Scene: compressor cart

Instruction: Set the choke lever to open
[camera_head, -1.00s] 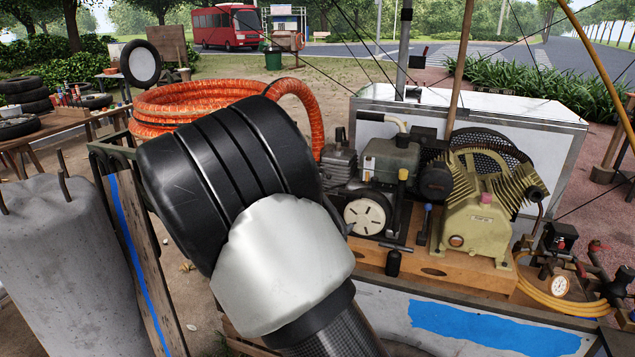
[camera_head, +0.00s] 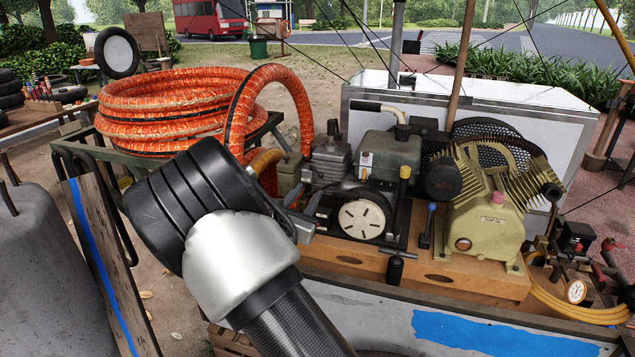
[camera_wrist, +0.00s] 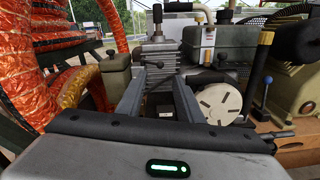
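The small engine (camera_head: 385,155) stands on the cart's wooden base, with a round white slotted recoil cover (camera_head: 361,219) on its near side. I cannot tell for sure which part is the choke lever.
A blue-knobbed lever (camera_head: 431,210) and a yellow-topped post (camera_head: 404,178) stand right of the engine, beside the tan compressor (camera_head: 485,215). A coiled orange hose (camera_head: 170,105) lies close on the left. A white box (camera_head: 530,105) stands behind. A gauge (camera_head: 576,291) is at right.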

